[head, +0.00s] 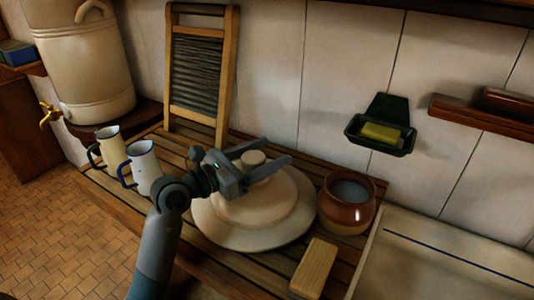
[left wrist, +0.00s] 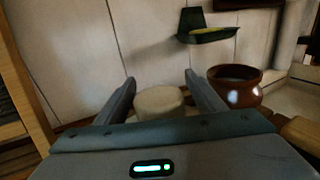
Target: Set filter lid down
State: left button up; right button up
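The filter lid (head: 222,224) is a wide, cream, stepped disc with a round knob (head: 253,158) on top. It appears to lie flat on the slatted wooden board. My left gripper (head: 263,156) is over the lid with its two fingers apart, one on either side of the knob. In the left wrist view the knob (left wrist: 160,101) shows between the fingertips, with small gaps beside it. The gripper body hides part of the lid. My right gripper is not in view.
A brown pot (head: 346,207) stands close to the lid's right, with a wooden block (head: 314,268) in front. Two enamel jugs (head: 143,165) stand left. A washboard (head: 200,75) leans on the wall behind. A large cream filter urn (head: 85,65) with a brass tap is back left.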

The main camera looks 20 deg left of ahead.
aim_at(243, 165)
pick_arm(q)
jog(key=shift+r, duration=0.2)
jog(key=shift+s+a+f, duration=0.2)
jog(key=shift+s+a, duration=0.15)
jog(key=shift+s, duration=0.2)
jog(key=b+v, duration=0.3)
jog(key=v, duration=0.5)
jog(key=shift+s+a, duration=0.15)
jog(key=shift+b+v, duration=0.45)
jog(key=shift+v, duration=0.6)
jog(key=shift+s+r, duration=0.1)
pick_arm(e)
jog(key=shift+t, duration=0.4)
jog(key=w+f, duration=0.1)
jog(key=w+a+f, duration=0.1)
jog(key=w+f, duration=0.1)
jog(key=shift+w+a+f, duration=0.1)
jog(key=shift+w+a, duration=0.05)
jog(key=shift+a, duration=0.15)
